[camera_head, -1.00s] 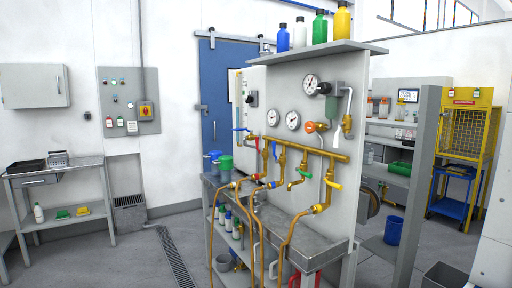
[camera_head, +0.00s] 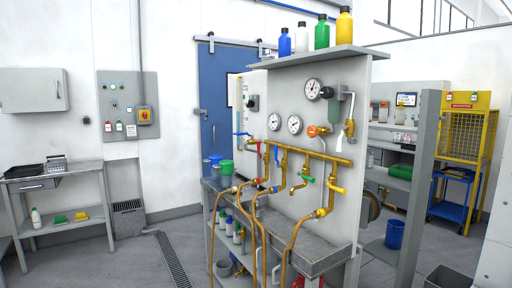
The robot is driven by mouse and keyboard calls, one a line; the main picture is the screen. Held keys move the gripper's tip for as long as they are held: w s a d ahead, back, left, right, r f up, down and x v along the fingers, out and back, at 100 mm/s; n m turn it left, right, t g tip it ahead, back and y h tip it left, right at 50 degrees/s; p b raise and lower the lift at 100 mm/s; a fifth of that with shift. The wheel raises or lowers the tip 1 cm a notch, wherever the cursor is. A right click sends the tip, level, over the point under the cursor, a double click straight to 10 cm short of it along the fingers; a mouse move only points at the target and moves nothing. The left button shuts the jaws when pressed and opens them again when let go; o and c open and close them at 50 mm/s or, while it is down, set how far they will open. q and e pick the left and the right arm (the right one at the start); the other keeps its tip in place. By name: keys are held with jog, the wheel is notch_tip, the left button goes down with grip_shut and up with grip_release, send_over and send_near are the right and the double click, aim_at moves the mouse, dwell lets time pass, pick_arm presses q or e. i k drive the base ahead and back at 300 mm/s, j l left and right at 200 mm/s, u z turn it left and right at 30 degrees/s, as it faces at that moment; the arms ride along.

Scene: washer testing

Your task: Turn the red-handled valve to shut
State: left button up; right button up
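The grey valve panel (camera_head: 345,215) stands in the middle of the view, with brass pipes (camera_head: 315,153) across its front. A small red handle (camera_head: 259,148) hangs roughly upright at the left end of the pipework; its valve body is small and hard to make out. Near it are blue handles (camera_head: 241,133). A green handle (camera_head: 308,179) and a yellow handle (camera_head: 336,188) sit further right, and an orange round knob (camera_head: 313,131) is above them. Neither of my grippers is in view.
A metal bench (camera_head: 325,258) juts out below the pipes, with curved hoses hanging in front. A side table (camera_head: 62,178) stands at left. A grey post (camera_head: 420,190) and a blue bin (camera_head: 394,234) are at right.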

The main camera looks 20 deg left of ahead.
aim_at(258, 142)
jog(key=j, duration=0.45)
jog(key=k+j, duration=0.15)
jog(key=j, duration=0.3)
jog(key=j+z, duration=0.2)
jog(key=j, duration=0.75)
jog(key=i+j, duration=0.15)
jog(key=j, duration=0.15)
jog(key=i+j+z, duration=0.1)
jog(key=j, duration=0.25)
jog(key=i+j, duration=0.15)
jog(key=j, duration=0.15)
